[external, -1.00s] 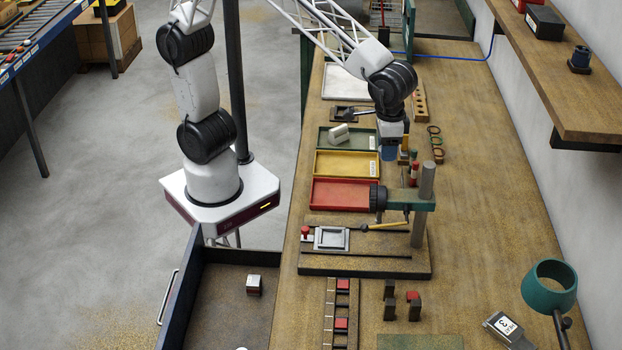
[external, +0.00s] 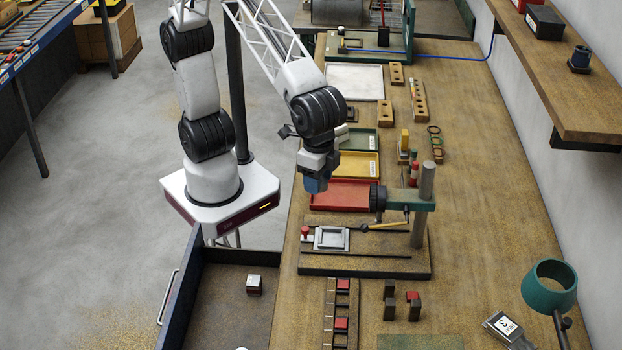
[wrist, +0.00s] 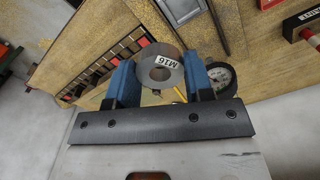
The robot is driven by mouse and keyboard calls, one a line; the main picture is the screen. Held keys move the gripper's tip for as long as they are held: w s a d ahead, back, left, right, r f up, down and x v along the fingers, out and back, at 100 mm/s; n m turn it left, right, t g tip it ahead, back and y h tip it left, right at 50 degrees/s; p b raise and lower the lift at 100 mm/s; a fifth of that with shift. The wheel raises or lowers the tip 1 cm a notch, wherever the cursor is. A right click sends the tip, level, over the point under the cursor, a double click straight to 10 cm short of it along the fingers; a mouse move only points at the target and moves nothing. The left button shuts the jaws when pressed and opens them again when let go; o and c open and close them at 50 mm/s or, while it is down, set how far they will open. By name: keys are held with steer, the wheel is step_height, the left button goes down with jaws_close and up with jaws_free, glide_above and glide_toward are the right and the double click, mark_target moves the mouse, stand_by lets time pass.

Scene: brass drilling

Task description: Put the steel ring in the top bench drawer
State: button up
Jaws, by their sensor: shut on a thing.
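The steel ring (wrist: 160,52) is a thick grey ring with an "M16" label, seen between the blue fingertips in the wrist view. My gripper (wrist: 160,72) is shut on it. In the external view my gripper (external: 316,186) points down above the red tray, and the ring cannot be made out there. The bench drawer (external: 222,312) is pulled open at the lower left, in front of the bench, with a long handle (external: 168,297). The gripper is beyond the drawer and higher than it. A small pale-topped block (external: 254,285) stands inside.
The drill stand (external: 424,205) with its vise (external: 331,238) is right of and nearer than the gripper. Red (external: 345,197), yellow (external: 352,165) and green (external: 362,140) trays line the bench edge. A slotted rack (external: 328,318) lies right of the drawer.

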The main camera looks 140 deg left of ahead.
steer(key=s+d+m, duration=0.3)
steer(key=s+d, duration=0.1)
steer(key=d, duration=0.5)
steer(key=s+d+m, duration=0.3)
steer(key=s+d, duration=0.1)
steer(key=d, duration=0.5)
glide_above(249, 322)
step_height(249, 322, down, 34)
steer(key=shift+f, duration=0.15)
steer(key=shift+f, duration=3.15)
steer(key=shift+f, duration=1.85)
steer(key=shift+f, duration=0.1)
